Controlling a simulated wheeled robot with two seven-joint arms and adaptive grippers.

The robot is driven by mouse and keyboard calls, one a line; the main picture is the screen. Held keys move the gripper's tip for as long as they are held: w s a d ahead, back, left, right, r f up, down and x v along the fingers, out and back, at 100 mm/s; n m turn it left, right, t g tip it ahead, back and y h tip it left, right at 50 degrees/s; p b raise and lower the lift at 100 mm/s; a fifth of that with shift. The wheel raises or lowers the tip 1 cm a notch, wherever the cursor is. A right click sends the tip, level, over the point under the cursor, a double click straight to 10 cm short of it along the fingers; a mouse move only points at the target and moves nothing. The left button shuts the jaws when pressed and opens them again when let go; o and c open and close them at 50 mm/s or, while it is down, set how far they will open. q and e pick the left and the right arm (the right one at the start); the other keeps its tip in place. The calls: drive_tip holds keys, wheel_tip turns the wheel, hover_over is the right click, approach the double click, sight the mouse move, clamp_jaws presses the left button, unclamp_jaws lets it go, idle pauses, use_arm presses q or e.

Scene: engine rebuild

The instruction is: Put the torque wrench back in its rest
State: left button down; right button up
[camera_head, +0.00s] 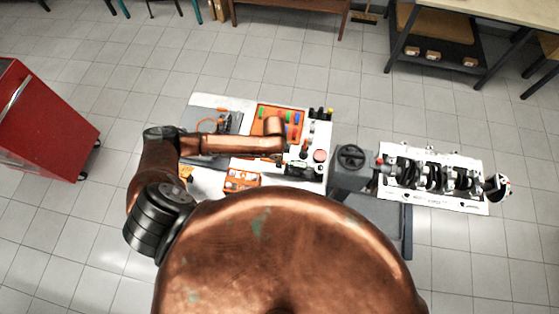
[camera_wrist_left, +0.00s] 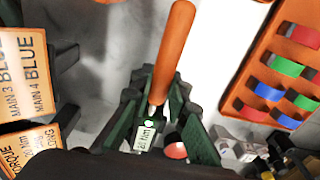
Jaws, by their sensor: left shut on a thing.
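In the left wrist view, the torque wrench shows an orange handle (camera_wrist_left: 173,50) pointing up the picture and a small lit display reading about 20 Nm. My left gripper (camera_wrist_left: 160,110), with dark green fingers, is shut on the wrench just around the display end. In the head view my left gripper (camera_head: 303,155) is over the right part of the white bench (camera_head: 318,187); the wrench cannot be made out there. The wrench's far end is hidden in the wrist view. I cannot make out the rest. My right gripper is in neither view.
An orange tray (camera_wrist_left: 247,72) with coloured shells lies beside the wrench. Printed cards (camera_wrist_left: 22,75) stand at left in the wrist view. An engine block (camera_head: 470,199) with its crankshaft is on a stand at right. A red cabinet (camera_head: 45,125) stands far left.

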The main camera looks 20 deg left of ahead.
use_arm(q)
drive_tip(key=shift+f, duration=0.6)
drive_tip(key=c, duration=2.2)
unclamp_jaws()
drive_tip(key=shift+c, duration=0.2)
drive_tip(key=shift+o, duration=0.7)
drive_tip(key=shift+r, duration=0.2)
drive_tip(key=shift+r+p, duration=0.25)
drive_tip(key=shift+p, duration=0.2)
drive_tip(key=shift+r+p, duration=0.25)
drive_tip(key=shift+p, duration=0.1)
drive_tip(key=shift+r+p, duration=0.25)
drive_tip(key=shift+p, duration=0.1)
drive_tip(key=shift+r+p, duration=0.55)
drive_tip(key=shift+p, duration=0.15)
